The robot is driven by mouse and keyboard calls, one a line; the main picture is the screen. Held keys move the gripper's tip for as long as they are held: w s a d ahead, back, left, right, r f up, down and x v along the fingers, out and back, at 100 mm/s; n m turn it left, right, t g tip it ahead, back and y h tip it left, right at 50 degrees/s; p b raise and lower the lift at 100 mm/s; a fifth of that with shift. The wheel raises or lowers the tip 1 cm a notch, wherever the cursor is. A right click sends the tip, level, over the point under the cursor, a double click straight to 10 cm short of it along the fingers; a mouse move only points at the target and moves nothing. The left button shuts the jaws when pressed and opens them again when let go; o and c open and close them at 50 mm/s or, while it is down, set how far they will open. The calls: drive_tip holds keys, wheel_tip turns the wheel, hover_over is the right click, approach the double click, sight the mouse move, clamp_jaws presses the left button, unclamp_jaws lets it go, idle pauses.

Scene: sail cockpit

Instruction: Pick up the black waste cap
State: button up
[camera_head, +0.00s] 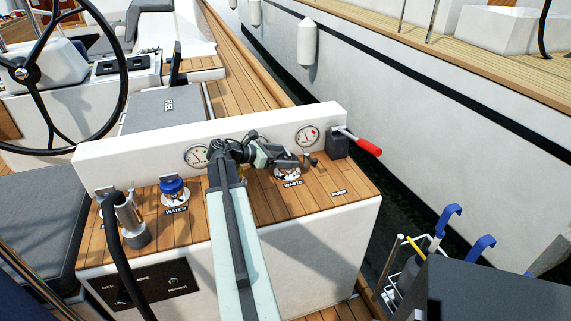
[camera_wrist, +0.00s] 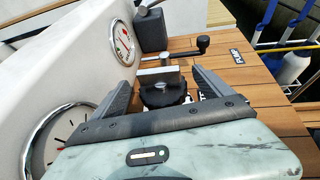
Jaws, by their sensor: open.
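The black waste cap (camera_wrist: 163,93) sits between the two fingers in the wrist view, with a metal block-like piece at its top. In the head view my gripper mostly hides the cap, and the WASTE label (camera_head: 292,184) shows just in front of it. My gripper (camera_wrist: 160,80) is open, with one finger to each side of the cap. In the head view my gripper (camera_head: 298,163) is over the waste fitting on the wooden console top. I cannot tell whether the fingers touch the cap.
A white upright panel with gauges (camera_head: 307,136) stands close behind my gripper. To the right is the pump lever with a red handle (camera_head: 368,147). The blue water cap (camera_head: 172,187) and a black hose (camera_head: 120,245) are on the left. Bare wood (camera_head: 265,208) lies in front.

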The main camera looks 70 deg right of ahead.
sight(294, 156)
drive_tip(key=b+x, duration=0.1)
drive_tip(key=x, duration=0.1)
drive_tip(key=f+b+x, duration=0.1)
drive_tip(key=x, duration=0.1)
drive_tip(key=shift+s+d, duration=0.15)
drive_tip(key=shift+s, duration=0.05)
drive_tip(key=c, duration=1.6)
drive_tip(key=shift+r, duration=0.1)
